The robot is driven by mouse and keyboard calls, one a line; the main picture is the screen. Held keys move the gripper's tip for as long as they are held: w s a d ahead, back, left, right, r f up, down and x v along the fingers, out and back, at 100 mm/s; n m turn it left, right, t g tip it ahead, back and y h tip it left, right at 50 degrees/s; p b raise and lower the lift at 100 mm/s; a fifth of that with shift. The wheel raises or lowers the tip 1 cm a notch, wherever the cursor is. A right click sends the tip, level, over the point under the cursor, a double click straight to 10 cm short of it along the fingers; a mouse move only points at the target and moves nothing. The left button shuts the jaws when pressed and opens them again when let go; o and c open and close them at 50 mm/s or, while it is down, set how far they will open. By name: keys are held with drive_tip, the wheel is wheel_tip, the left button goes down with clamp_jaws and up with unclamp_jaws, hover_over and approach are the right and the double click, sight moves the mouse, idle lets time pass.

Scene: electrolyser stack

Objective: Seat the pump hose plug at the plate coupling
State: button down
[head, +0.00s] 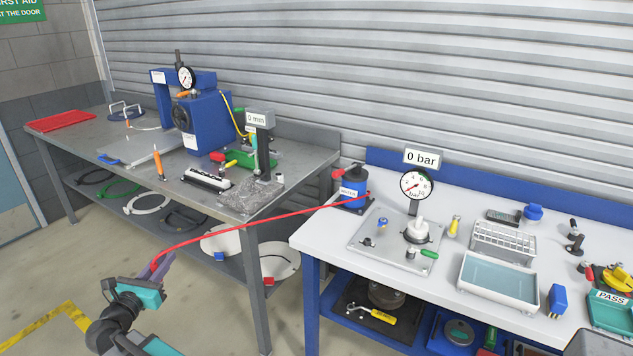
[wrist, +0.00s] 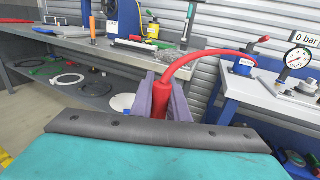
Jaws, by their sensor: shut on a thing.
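My gripper (head: 163,265) is at the lower left in the head view, out over the floor in front of the grey bench. It is shut on the red hose plug (wrist: 159,104), which stands between the fingers in the wrist view. The red hose (head: 250,222) arcs from the plug to the blue pump (head: 352,192) on the white bench. The pump also shows in the wrist view (wrist: 244,65). The metal plate (head: 362,228) lies right of the pump, well apart from my gripper. It carries small fittings, one blue-topped (head: 382,223); I cannot tell which is the coupling.
A gauge (head: 416,185) under a "0 bar" sign stands behind the plate, with a green-handled valve (head: 428,254) at its front. A water tray (head: 498,283) is to the right. The grey bench (head: 300,160) holds a blue press (head: 205,122). Open floor lies between the benches' fronts and me.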

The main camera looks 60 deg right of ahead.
drive_tip(key=s+d+r+m+g+h, duration=0.15)
drive_tip(key=s+d, duration=0.25)
drive_tip(key=d, duration=0.9)
drive_tip(key=s+d+r+m+g, duration=0.1)
drive_tip(key=s+d+m+g, duration=0.2)
drive_tip(key=d, duration=0.9)
drive_tip(key=s+d+r+g, duration=0.1)
drive_tip(key=s+d+g, duration=0.3)
drive_tip(key=d, duration=0.9)
drive_tip(key=s+d+r+m+g, duration=0.1)
drive_tip(key=s+d+m+g, duration=0.1)
drive_tip(key=s+d, duration=1.1)
drive_tip(key=s+d+r+m+g, duration=0.2)
drive_tip(key=s+d+g, duration=0.1)
drive_tip(key=s+d, duration=1)
drive_tip(key=s, duration=0.4)
drive_tip(key=shift+r+y, duration=0.2)
drive_tip(key=shift+y, duration=0.15)
drive_tip(key=shift+a+f+m, duration=0.1)
drive_tip(key=shift+f+m, duration=0.05)
drive_tip(key=shift+m, duration=0.1)
drive_tip(key=shift+f+b, duration=1.75)
drive_tip(key=shift+f, duration=0.6)
drive_tip(key=shift+f+b, duration=0.8)
drive_tip(key=shift+f, duration=0.55)
